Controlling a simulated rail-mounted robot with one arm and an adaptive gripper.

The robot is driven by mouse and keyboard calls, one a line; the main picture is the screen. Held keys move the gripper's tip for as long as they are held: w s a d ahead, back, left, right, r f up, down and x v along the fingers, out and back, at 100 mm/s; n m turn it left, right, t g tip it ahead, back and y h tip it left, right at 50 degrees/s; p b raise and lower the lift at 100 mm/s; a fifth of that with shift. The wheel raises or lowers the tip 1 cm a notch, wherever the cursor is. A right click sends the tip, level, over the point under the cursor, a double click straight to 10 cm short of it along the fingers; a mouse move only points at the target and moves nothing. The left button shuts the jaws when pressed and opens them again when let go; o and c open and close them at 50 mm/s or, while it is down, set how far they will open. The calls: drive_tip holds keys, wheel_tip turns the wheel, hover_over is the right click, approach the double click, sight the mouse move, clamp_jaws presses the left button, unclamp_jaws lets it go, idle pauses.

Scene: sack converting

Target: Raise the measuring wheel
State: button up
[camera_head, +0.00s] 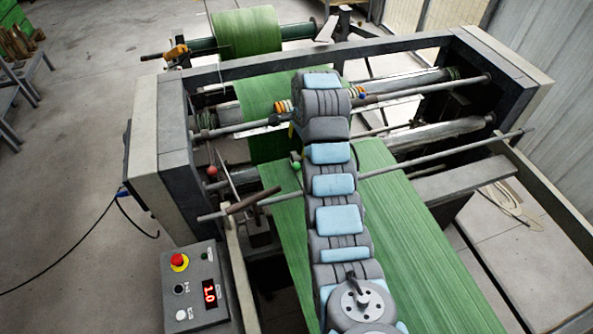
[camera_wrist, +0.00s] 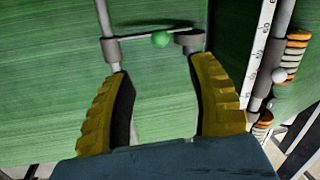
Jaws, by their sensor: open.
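In the wrist view a small grey wheel (camera_wrist: 189,40), which looks like the measuring wheel, sits at the end of a thin arm over the green web (camera_wrist: 50,100). A green ball knob (camera_wrist: 160,39) is on that arm, which joins a collar on a grey rod (camera_wrist: 112,50). My gripper (camera_wrist: 163,68) is open and empty, its yellow fingers either side of the knob, tips just short of it. Whether the wheel touches the web, I cannot tell. In the head view the green knob (camera_head: 295,156) shows beside my arm, which hides the wheel and most of my gripper.
A red ball knob (camera_head: 212,171) is near the left frame. A control box (camera_head: 195,287) with a red stop button and a display stands front left. In the wrist view a ruled scale (camera_wrist: 262,50) and striped rings (camera_wrist: 294,50) are close on the right. Rollers and bars cross behind.

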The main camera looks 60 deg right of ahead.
sight(297, 164)
drive_tip(key=shift+w+d+f, duration=0.2)
drive_tip(key=shift+w+f, duration=0.15)
drive_tip(key=shift+f, duration=1.7)
drive_tip(key=shift+w+d+f, duration=0.25)
drive_tip(key=shift+w+f, duration=0.05)
drive_tip(key=shift+f, duration=1.8)
drive_tip(key=shift+w+d+f, duration=0.2)
drive_tip(key=shift+w+f, duration=0.15)
drive_tip(key=shift+f, duration=1.7)
clamp_jaws()
